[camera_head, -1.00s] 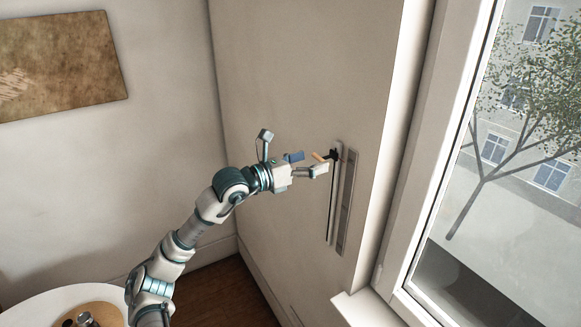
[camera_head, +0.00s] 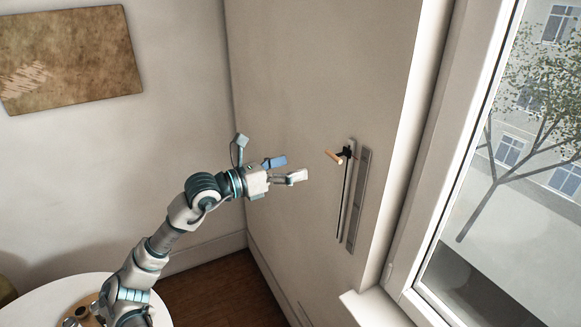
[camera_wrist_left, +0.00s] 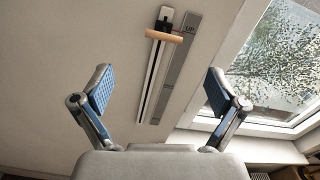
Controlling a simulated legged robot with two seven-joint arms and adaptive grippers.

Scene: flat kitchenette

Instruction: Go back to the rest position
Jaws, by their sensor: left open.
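My left gripper (camera_head: 287,169) is in the middle of the head view, to the left of a slider on the wall and apart from it. It is open and empty; the left wrist view shows its two blue-padded fingers (camera_wrist_left: 157,92) spread wide. The slider's wooden handle (camera_head: 334,157) sits near the top of a dark vertical slot; it also shows in the left wrist view (camera_wrist_left: 164,36), beyond the fingers. My right gripper is not in view.
A round white table (camera_head: 34,304) with a wooden board and small items stands at the lower left, below my left arm. A window (camera_head: 500,200) with a sill is at the right. A picture (camera_head: 70,60) hangs on the left wall. Air around the gripper is free.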

